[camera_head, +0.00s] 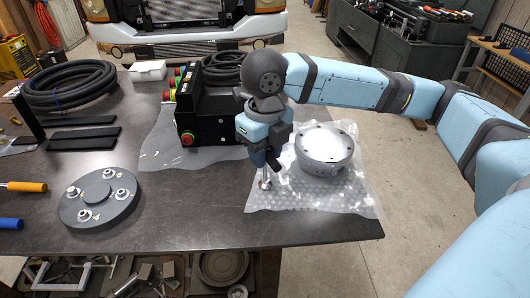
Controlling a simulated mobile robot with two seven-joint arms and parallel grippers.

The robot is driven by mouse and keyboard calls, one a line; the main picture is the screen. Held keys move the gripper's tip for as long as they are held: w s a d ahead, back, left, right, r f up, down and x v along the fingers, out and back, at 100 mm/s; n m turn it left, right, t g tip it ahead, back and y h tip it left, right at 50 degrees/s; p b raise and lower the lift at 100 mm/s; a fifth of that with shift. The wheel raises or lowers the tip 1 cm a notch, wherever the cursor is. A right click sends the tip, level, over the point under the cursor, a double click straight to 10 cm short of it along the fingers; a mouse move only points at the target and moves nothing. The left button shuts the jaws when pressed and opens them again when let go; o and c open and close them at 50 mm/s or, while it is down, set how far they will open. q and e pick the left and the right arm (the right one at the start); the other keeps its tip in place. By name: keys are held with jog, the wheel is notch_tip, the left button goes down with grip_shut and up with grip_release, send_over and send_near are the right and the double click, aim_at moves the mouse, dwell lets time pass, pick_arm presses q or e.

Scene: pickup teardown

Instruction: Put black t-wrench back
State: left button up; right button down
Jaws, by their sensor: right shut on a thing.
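My right gripper (262,160) points down over the clear bubble wrap (300,195) at the front middle of the table. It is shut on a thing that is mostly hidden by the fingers. A short metallic end (266,183) shows just below the fingertips, close above or touching the wrap. It may be the lower end of the black t-wrench, but I cannot tell for sure. No other t-wrench stands out on the table. My left gripper is not in view.
A silver round part (325,147) sits just right of my right gripper. A black control box (197,115) stands behind it, to the left. A grey disc with several bolts (98,202) and an orange-handled tool (25,186) lie left.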

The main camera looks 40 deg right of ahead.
jog(key=c, duration=0.8)
grip_release()
notch_tip(320, 180, up, 12)
jog(key=p, duration=0.3)
jog(key=shift+r, duration=0.1)
